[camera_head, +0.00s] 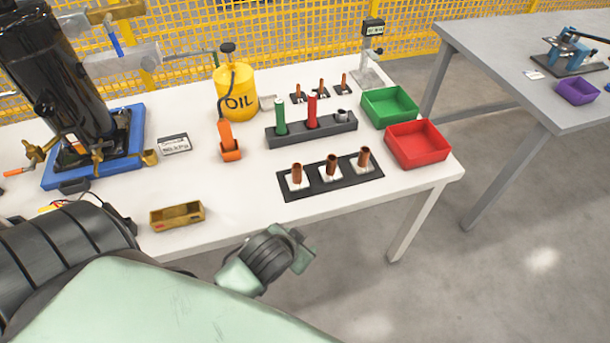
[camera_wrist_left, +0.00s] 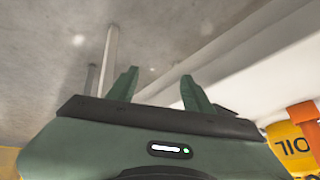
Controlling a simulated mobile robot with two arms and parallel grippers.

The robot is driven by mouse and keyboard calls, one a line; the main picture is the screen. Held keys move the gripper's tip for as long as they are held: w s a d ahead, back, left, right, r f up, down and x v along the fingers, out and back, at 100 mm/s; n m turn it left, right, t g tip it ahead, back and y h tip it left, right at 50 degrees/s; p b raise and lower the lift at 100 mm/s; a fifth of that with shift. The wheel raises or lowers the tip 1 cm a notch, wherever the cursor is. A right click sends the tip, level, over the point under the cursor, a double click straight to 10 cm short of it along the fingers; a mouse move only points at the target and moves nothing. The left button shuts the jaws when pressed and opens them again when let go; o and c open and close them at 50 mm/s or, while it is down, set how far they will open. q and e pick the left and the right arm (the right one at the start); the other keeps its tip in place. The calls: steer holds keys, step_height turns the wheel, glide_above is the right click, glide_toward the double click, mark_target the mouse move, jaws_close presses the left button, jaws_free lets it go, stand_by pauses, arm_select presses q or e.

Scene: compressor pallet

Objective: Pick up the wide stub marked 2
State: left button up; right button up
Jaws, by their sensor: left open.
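Three wide copper stubs stand upright on white pads in a dark holder (camera_head: 337,184) near the front of the white table: a left one (camera_head: 297,174), a middle one (camera_head: 331,163) and a right one (camera_head: 365,156). Their numbers are too small to read, so I cannot tell which is marked 2. My left gripper (camera_head: 299,248) is in front of the table edge, apart from the stubs. In the left wrist view the gripper (camera_wrist_left: 160,90) is open, with nothing between its two fingers. My right gripper is not in view.
A dark rack (camera_head: 325,132) with green and red tools stands behind the holder. Red (camera_head: 417,145) and green (camera_head: 390,107) bins are right. Narrower copper stubs (camera_head: 321,86) stand behind.

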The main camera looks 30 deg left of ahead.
arm_select(q)
steer(key=w+d+r+m+t+h, duration=0.25)
steer(key=w+r+t, duration=0.35)
steer(key=w+r, duration=0.4)
steer(key=w+d+r+m+t+h, duration=0.1)
steer(key=w+d+r+m+t, duration=0.3)
steer(key=w+r, duration=0.6)
steer(key=s+d+r+m+g+h, duration=0.2)
steer(key=d+r+m+h, duration=0.3)
steer(key=d+m+h, duration=0.15)
steer(key=s+d+r+m+g+h, duration=0.3)
steer(key=d+r+m+h, duration=0.25)
steer(key=m+h, duration=0.2)
steer(key=m+g+y, duration=0.4)
steer(key=g+y, duration=0.7)
steer(key=y, duration=0.7)
glide_toward(297, 167)
steer(key=s+f, duration=0.1)
steer(key=shift+n+h, duration=0.25)
steer(key=f, duration=0.6)
steer(key=shift+w+a+f+p, duration=0.25)
steer(key=shift+w+a+p, duration=0.05)
steer(key=shift+p, duration=0.05)
steer(key=shift+w+f, duration=0.1)
steer(key=shift+f, duration=0.45)
jaws_close()
